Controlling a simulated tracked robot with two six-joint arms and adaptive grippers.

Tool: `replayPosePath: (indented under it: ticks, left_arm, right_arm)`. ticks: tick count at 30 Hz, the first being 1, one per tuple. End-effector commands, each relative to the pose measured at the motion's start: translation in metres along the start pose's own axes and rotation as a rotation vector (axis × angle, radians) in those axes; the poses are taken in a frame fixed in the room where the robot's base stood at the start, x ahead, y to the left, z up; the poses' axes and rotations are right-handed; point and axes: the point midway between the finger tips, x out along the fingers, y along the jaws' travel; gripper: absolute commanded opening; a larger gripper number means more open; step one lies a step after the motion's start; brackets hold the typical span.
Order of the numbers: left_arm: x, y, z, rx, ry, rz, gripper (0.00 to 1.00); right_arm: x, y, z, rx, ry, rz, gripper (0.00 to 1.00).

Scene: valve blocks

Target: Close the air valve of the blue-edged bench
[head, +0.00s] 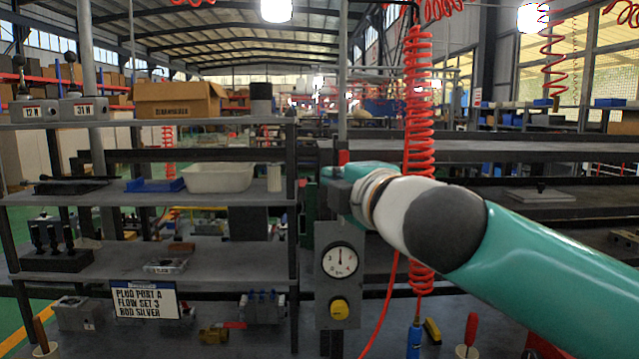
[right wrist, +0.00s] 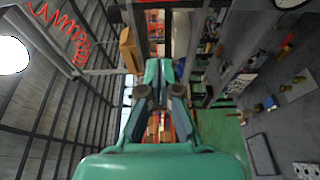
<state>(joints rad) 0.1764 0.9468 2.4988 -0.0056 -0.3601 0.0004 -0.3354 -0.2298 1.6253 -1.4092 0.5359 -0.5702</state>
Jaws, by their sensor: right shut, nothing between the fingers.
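The panel on the grey post holds a round gauge (head: 340,261) and a yellow knob (head: 339,308). A small red part (head: 344,157) shows on the post just above my right gripper; it may be the valve handle, but its position cannot be read. My right gripper (head: 332,184) is in front of the post above the gauge, its tips partly hidden by my wrist. In the right wrist view the gripper (right wrist: 159,76) is shut and empty. Whether it touches the red part cannot be told. No blue bench edge is clear. My left gripper is not in view.
A red coiled hose (head: 418,110) hangs behind my right arm, with a blue coupling (head: 414,341) below. Left shelves carry a white bin (head: 217,178), a cardboard box (head: 178,100) and a sign (head: 145,300). A red-handled tool (head: 471,329) stands at the lower right.

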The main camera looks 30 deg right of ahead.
Motion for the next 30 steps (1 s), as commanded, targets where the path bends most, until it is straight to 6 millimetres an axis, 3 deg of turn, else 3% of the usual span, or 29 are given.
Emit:
replayPosePath:
  ticks: [5, 18, 24, 30]
  left_arm:
    - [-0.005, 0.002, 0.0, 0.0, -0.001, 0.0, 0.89]
    - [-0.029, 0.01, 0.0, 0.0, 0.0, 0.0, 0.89]
    - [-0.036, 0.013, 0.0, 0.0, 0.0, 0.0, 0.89]
    - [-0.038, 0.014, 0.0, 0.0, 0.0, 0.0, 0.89]
  right_arm:
    - [0.018, 0.002, 0.001, -0.004, -0.005, 0.001, 0.0]
    - [0.099, 0.004, 0.008, -0.002, -0.011, 0.001, 0.0]
    - [0.085, 0.003, 0.036, -0.001, -0.012, 0.002, 0.0]
    - [0.082, 0.001, 0.043, -0.001, -0.009, 0.001, 0.0]
